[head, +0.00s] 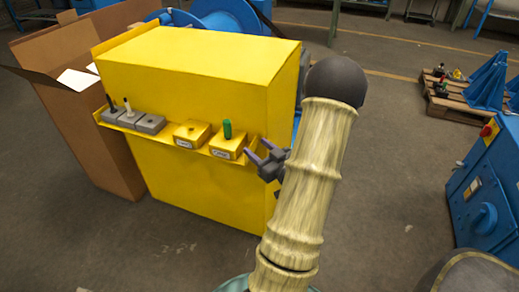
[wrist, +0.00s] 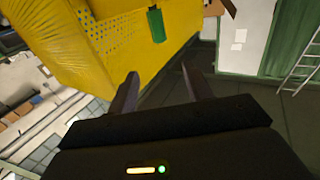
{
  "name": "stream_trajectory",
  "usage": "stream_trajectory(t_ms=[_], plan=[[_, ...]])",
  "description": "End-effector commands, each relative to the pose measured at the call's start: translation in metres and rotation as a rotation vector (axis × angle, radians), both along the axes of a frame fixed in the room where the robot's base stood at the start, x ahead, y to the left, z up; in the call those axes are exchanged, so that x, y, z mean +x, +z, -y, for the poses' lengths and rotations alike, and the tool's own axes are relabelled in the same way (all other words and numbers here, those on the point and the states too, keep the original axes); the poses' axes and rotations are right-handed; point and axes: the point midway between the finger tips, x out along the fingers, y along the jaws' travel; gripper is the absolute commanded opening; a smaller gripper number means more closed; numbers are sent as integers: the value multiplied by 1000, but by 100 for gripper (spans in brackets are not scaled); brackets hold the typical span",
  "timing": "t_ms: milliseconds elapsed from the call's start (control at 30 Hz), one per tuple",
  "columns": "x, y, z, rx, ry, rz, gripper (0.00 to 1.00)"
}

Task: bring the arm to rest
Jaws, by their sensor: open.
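My gripper (head: 260,151) is open and empty, beside the right end of the ledge on the yellow cabinet (head: 190,75). In the wrist view its two fingers (wrist: 160,90) stand apart with nothing between them. A green peg (head: 227,129) stands upright in the right yellow block (head: 228,146) on the ledge, just left of my fingertips. The green peg also shows in the wrist view (wrist: 156,25), beyond the fingers and apart from them. My arm (head: 308,185) rises in front of the cabinet's right side and hides part of it.
Another yellow block (head: 191,134) and several grey blocks (head: 150,124) sit along the ledge, with dark and white pegs at its left end. An open cardboard box (head: 85,130) stands left of the cabinet. A blue machine (head: 487,190) stands at the right. Floor between is clear.

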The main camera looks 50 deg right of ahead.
Motion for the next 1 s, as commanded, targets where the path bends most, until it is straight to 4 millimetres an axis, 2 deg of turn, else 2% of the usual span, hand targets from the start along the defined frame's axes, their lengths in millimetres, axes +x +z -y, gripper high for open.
stream_trajectory(t_ms=[767, 867, 1000], plan=[[1, 0, 0, 0, 1, -4, 50], [9, -2, -5, -7, 7, -35, 50], [33, -10, -21, -30, 20, -156, 50]])
